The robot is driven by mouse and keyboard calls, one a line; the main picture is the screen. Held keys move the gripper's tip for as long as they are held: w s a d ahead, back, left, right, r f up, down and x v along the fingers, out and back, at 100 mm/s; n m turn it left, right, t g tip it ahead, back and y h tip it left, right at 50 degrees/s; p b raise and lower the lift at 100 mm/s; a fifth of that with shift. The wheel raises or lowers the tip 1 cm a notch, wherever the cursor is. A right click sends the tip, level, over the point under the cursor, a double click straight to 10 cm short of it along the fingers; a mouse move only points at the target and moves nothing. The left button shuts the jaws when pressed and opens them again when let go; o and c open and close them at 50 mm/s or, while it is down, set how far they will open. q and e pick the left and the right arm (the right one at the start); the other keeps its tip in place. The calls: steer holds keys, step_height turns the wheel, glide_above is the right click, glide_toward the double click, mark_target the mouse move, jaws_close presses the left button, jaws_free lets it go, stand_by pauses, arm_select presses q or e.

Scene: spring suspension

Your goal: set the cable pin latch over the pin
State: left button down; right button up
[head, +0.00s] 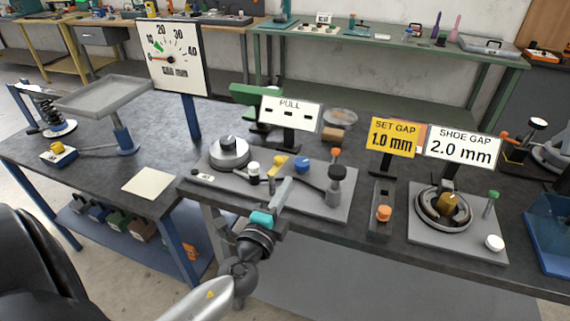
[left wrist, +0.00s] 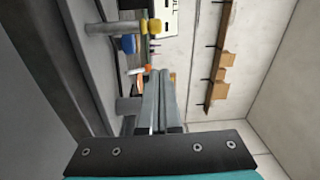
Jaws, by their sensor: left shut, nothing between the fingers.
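My left gripper (head: 286,187) reaches in over the front edge of a grey base plate (head: 215,180) on the workbench. Its fingers are shut and empty; they also show closed together in the left wrist view (left wrist: 158,100). Just beyond the fingertips is a yellow part (head: 278,163), with a blue knob (head: 301,164) to its right. A white-topped post (head: 253,169) stands to its left. My right gripper is not in view.
A round grey dial (head: 229,150) sits at the plate's left, and a PULL sign (head: 291,113) stands behind. An orange-knobbed block (head: 384,213) and a drum brake (head: 444,208) are to the right. A beige sheet (head: 148,182) lies on bare bench to the left.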

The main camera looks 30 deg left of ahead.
mark_target(278, 162)
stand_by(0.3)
arm_select(q)
steer(key=shift+w+a+r, duration=0.1)
steer(key=shift+w, duration=0.5)
steer(key=p+x, duration=0.1)
steer(key=x, duration=0.7)
steer(key=shift+w, duration=0.2)
steer(key=shift+w+a, duration=0.15)
steer(key=shift+a, duration=0.15)
steer(key=shift+s+a+f, duration=0.1)
steer(key=shift+s+a, duration=0.45)
steer(key=shift+s, duration=0.2)
steer(key=shift+s+a+f, duration=0.1)
steer(key=shift+s+a, duration=0.45)
steer(key=shift+s, duration=0.2)
